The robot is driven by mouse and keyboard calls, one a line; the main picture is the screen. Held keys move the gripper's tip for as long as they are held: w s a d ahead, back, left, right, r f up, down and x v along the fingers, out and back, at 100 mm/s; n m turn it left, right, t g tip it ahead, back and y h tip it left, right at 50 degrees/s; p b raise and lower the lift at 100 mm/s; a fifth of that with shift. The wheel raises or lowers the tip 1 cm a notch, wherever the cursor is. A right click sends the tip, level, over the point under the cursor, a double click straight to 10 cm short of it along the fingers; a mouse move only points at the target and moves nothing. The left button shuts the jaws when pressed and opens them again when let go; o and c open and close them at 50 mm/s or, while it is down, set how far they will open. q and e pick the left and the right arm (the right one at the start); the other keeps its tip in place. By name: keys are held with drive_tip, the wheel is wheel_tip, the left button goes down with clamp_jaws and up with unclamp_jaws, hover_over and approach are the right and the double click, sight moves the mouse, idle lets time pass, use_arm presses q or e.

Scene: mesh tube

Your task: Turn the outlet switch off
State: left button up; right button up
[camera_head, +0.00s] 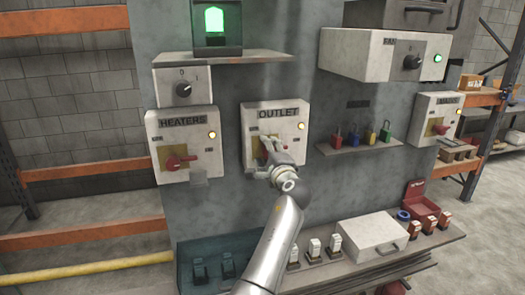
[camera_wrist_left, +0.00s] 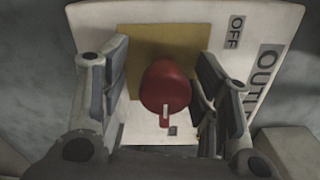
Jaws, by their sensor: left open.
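The switch's white mark points to the bottom of that view, away from the side with the OFF label (camera_wrist_left: 235,31). My left gripper (camera_head: 268,147) is at the switch and mostly hides it in the head view. In the wrist view its open fingers (camera_wrist_left: 163,75) stand on either side of the red knob. I cannot tell whether they touch it. My right gripper is not in view.
The heaters box (camera_head: 184,135) with its own red switch is to the left. A small shelf with several coloured padlocks (camera_head: 354,134) is to the right. A lower shelf holds a white case (camera_head: 373,236) and other items. A further switch box (camera_head: 437,112) is at far right.

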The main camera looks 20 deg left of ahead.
use_arm(q)
drive_tip(key=shift+s+d+r, duration=0.2)
drive_tip(key=shift+d, duration=0.05)
drive_tip(key=shift+s+d+r, duration=0.1)
drive_tip(key=shift+d, duration=0.05)
drive_tip(key=shift+c, duration=3.1)
drive_tip(key=c, duration=0.4)
drive_tip(key=shift+b, duration=0.35)
drive_tip(key=shift+n+b, duration=0.3)
drive_tip(key=shift+n, duration=0.1)
drive_tip(key=n+b, duration=0.9)
drive_tip(key=b, duration=0.2)
drive_tip(key=shift+f, duration=0.2)
drive_tip(key=n+b, duration=0.3)
drive_tip(key=n, duration=0.1)
drive_tip(key=shift+n, duration=0.3)
drive_tip(key=shift+r+n+b, duration=0.1)
drive_tip(key=shift+n+b, duration=1.1)
drive_tip(key=shift+n, duration=0.6)
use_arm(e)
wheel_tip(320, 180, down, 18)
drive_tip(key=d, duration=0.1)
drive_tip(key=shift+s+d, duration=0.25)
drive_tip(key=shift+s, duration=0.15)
